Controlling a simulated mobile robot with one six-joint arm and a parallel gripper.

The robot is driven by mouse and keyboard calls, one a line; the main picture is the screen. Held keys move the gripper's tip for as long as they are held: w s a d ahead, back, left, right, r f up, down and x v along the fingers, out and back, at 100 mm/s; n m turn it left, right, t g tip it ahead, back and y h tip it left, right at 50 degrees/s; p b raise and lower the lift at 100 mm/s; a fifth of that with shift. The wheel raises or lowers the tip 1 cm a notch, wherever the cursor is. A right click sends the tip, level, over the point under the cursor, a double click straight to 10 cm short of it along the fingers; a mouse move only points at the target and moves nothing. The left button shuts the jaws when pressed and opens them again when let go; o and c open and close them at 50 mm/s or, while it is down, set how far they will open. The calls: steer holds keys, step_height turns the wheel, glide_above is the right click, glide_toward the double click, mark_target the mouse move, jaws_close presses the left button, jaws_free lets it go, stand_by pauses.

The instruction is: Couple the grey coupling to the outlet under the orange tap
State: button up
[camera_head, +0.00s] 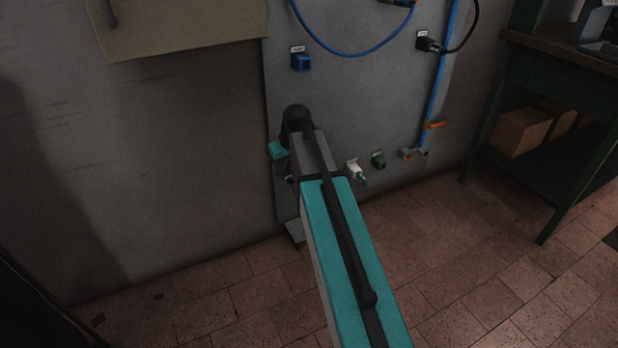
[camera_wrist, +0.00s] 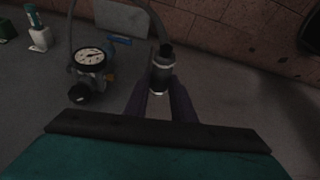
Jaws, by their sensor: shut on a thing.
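My gripper (camera_wrist: 161,92) is shut on the grey coupling (camera_wrist: 162,72), a short dark grey cylinder with a black end and a pale ring. A dark hose runs from its black end in the wrist view. In the head view my arm hides the fingers and the coupling. The orange tap (camera_head: 434,125) sits low on a blue pipe on the wall panel. The outlet (camera_head: 414,153) is the small grey fitting below it, to the right of my arm and apart from it.
A pressure gauge (camera_wrist: 90,56) on a fitting stands beside the coupling. A white socket with a green plug (camera_head: 355,170) and a dark green socket (camera_head: 378,159) lie between my arm and the outlet. A green bench (camera_head: 555,75) stands at right. The floor before the panel is clear.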

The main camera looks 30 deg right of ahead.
steer(key=a+r, duration=0.4)
steer(key=a, duration=0.3)
steer(key=a+r+m, duration=0.1)
steer(key=a+r, duration=0.3)
steer(key=a, duration=0.4)
steer(key=shift+s+r, duration=0.25)
steer(key=shift+r, duration=0.15)
